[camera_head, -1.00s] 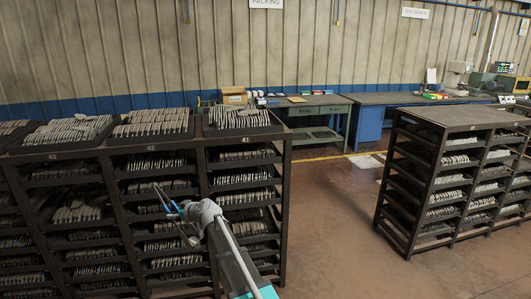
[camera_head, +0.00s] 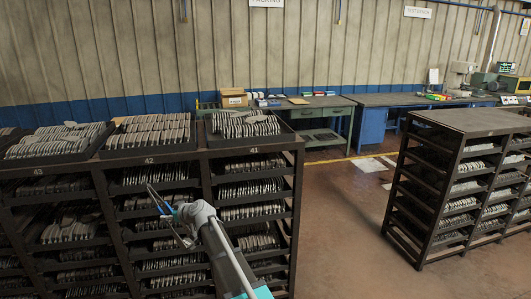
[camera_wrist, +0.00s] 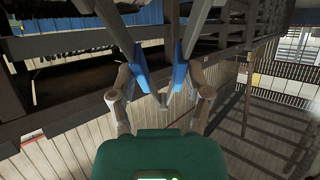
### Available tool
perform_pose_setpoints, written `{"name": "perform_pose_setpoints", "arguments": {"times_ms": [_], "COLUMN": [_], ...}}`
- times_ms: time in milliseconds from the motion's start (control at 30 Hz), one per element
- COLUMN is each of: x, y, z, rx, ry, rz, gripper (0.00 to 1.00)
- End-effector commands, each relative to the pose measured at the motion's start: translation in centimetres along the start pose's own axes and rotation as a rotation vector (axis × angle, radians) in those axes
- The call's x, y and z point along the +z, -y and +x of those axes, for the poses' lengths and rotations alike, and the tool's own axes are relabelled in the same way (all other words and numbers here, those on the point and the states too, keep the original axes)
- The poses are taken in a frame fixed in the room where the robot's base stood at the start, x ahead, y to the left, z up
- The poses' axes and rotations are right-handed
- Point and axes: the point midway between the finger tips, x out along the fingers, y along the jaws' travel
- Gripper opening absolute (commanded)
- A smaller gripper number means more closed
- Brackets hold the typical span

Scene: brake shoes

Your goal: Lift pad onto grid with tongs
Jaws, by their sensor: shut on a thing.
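My gripper (camera_head: 184,222) is shut on tongs (camera_head: 158,199), in front of the left rack in the head view. The tongs' thin arms point up and to the left, apart from each other, and I make out no pad between them. In the wrist view my gripper (camera_wrist: 163,98) closes around the tongs' blue grips (camera_wrist: 181,75), and the grey arms run out of the top of the picture, so their tips are hidden. Many grey pads (camera_head: 247,124) stand in rows in the trays. I cannot tell which pad or which surface is the task's pad and grid.
A dark rack (camera_head: 296,220) with several tray levels fills the left, close behind my gripper. Another dark rack (camera_head: 468,121) stands at the right. Clear floor (camera_head: 345,220) lies between them. Workbenches (camera_head: 320,101) and a cardboard box (camera_head: 233,97) are at the back wall.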

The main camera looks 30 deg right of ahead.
Motion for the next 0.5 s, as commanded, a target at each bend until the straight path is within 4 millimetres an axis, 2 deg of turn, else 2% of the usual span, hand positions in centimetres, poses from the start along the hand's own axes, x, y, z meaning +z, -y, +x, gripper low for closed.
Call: {"name": "perform_pose_setpoints", "arguments": {"times_ms": [500], "x": [0.2], "y": [-1.2], "z": [-0.6], "rx": [0.016], "ry": [-0.001], "rz": [0.007], "gripper": [0.02]}}
